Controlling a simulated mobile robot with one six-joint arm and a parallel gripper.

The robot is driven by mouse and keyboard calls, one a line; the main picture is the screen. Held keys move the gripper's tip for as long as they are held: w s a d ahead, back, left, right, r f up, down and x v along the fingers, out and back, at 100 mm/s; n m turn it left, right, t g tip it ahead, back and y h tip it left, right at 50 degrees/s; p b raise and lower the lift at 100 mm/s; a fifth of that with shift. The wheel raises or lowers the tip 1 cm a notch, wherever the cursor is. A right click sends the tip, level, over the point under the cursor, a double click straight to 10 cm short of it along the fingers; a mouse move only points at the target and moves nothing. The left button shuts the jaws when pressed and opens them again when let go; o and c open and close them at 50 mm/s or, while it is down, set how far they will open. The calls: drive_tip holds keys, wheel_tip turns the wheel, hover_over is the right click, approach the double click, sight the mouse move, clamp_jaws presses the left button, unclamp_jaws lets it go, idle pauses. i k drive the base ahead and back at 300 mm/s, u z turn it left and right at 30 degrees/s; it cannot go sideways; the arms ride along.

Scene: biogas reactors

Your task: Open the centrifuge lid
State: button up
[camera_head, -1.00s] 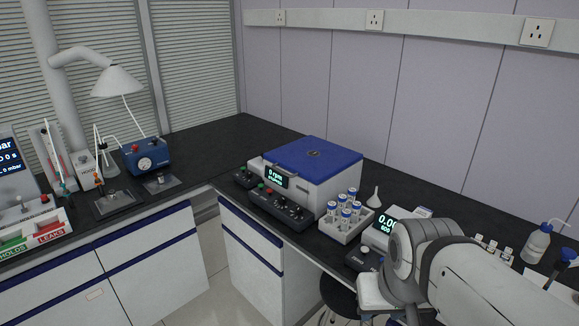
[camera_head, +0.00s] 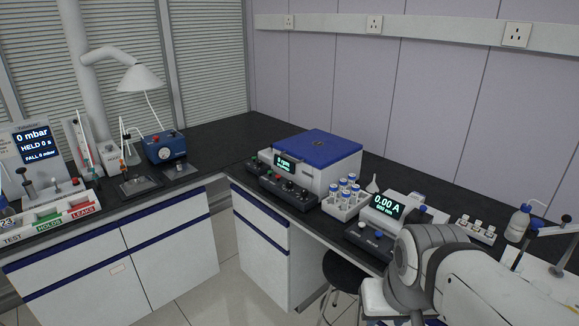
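The centrifuge (camera_head: 322,176) is a white box with a blue lid (camera_head: 317,146) on the black corner bench. Its lid is shut and lies flat on top. Its front display (camera_head: 284,163) is lit and seems to read 0 rpm. A dark control panel with knobs (camera_head: 289,192) sits in front of it. My arm (camera_head: 450,270) reaches in from the lower right, well apart from the centrifuge. My gripper's fingers cannot be made out, so their state does not show.
A rack of blue-capped tubes (camera_head: 344,198) stands right of the centrifuge, beside a meter reading 0.00 A (camera_head: 389,207). A funnel (camera_head: 373,184) is behind them. A dark stool (camera_head: 345,270) stands below the bench. The bench behind and left of the centrifuge is clear.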

sight(320, 150)
drive_tip(key=u, duration=0.45)
drive_tip(key=i, duration=1)
drive_tip(key=z, duration=0.15)
